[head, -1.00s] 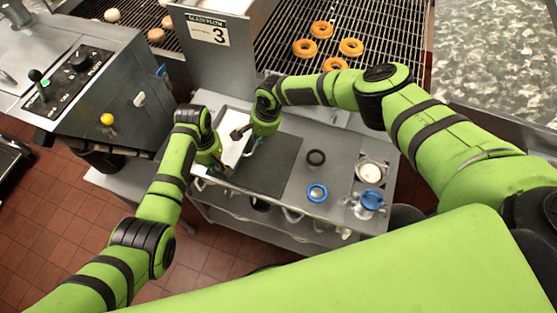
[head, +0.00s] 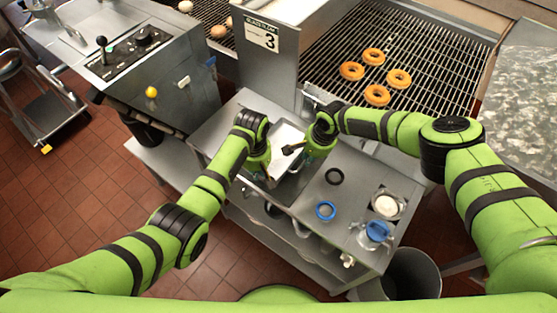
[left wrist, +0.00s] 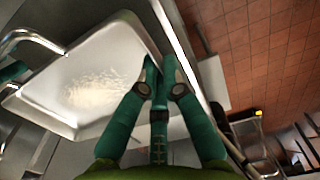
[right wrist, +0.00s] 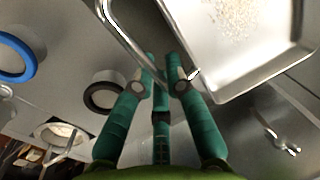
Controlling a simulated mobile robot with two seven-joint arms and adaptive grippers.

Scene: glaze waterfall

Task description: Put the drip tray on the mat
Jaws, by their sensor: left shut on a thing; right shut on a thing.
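The drip tray (head: 285,136) is a shallow pale metal tray with a raised rim and pale residue inside. It also shows in the left wrist view (left wrist: 90,75) and the right wrist view (right wrist: 250,45). My left gripper (head: 264,176) is shut on its near end; the fingers close at the rim in the left wrist view. My right gripper (head: 301,156) is shut on the bent-rod handle at the other end. The dark grey mat (head: 287,190) lies on the cart top beside the tray, mostly hidden by arms and tray. I cannot tell whether the tray touches the surface.
The machine panel with the number 3 (head: 264,38) rises behind. Doughnuts (head: 376,95) lie on the rack beyond.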

